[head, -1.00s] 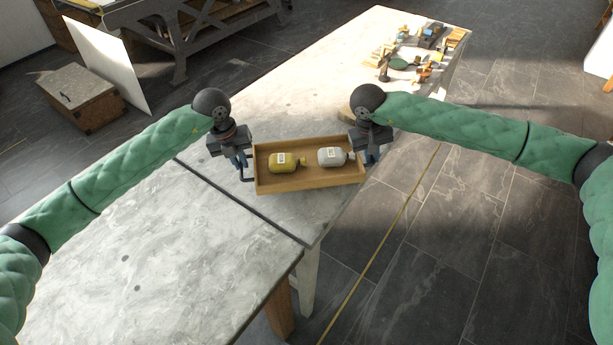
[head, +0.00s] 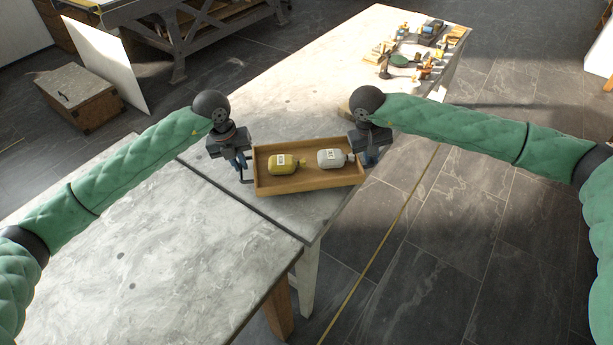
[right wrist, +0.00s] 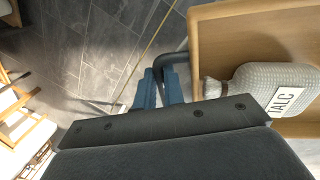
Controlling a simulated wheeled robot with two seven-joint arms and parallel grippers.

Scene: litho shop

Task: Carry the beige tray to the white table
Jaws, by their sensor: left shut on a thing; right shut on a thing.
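The beige tray (head: 312,181) is a shallow wooden box with dark side handles. It is in the middle of the head view, above the pale tabletops. A yellow bottle (head: 281,165) and a grey bottle (head: 330,159) lie on their sides in it. My left gripper (head: 243,168) is shut on the tray's left handle. My right gripper (head: 370,158) is shut on the right handle; the right wrist view shows its blue fingers (right wrist: 160,88) at the dark handle (right wrist: 170,60). The white table (head: 290,95) extends behind the tray. I cannot tell whether the tray touches it.
A grey-topped table (head: 150,255) adjoins it at the near left, with a dark seam between. Several small items (head: 405,60) crowd the far end. A chest (head: 80,97) and a white panel (head: 105,60) stand at the left. Open floor lies right.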

